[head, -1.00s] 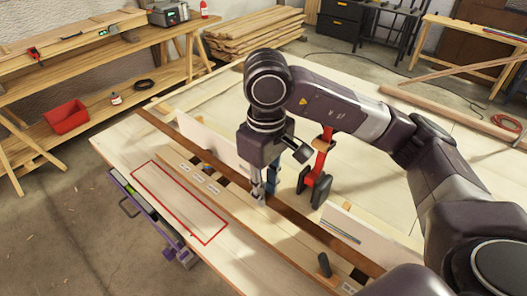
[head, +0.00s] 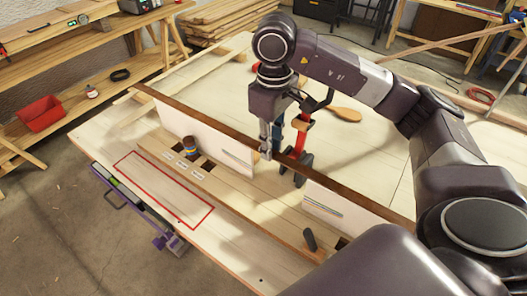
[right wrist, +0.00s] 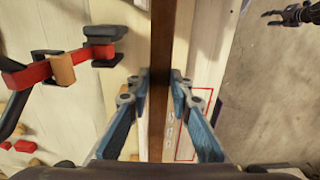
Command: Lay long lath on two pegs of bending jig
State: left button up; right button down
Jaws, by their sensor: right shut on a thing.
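The long lath (head: 330,176) is a thin dark brown strip running diagonally over the table in the head view. My right gripper (head: 267,152) is shut on it near mid-length. In the right wrist view the lath (right wrist: 171,40) passes between the blue fingers of the right gripper (right wrist: 159,88). The bending jig seems to be the long wooden board (head: 255,205) with dark square openings, white labels and two upright pale panels (head: 218,143). The lath shows along the panels' top edges; I cannot tell contact. My left gripper (right wrist: 288,14) shows small in the right wrist view.
A red and black clamp (head: 301,140) stands close behind my right gripper. A red outlined rectangle (head: 165,190) on the table front is empty. A mallet-like wooden tool (head: 342,113) lies behind.

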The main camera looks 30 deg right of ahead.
pick_arm(q)
notch_tip(320, 180, down, 7)
jog(key=s+b, duration=0.1)
jog(key=b, duration=0.5)
jog(key=shift+s+a, duration=0.25)
pick_arm(e)
notch_tip(320, 180, down, 12)
jog(key=shift+a+f, duration=0.15)
pick_arm(q)
jog(key=shift+s+f+b, duration=0.1)
jog(key=shift+f+b, duration=0.65)
jog(key=shift+b, duration=0.2)
pick_arm(e)
jog(key=shift+f, duration=0.5)
jog(key=c, duration=1.7)
grip_release()
jog(key=shift+o, duration=1)
pick_arm(q)
jog(key=shift+r, duration=0.1)
pick_arm(e)
jog(key=shift+r, duration=0.1)
pick_arm(q)
jog(key=shift+r+p, duration=1.45)
jog(key=shift+p, duration=0.1)
pick_arm(e)
jog(key=shift+r, duration=2.95)
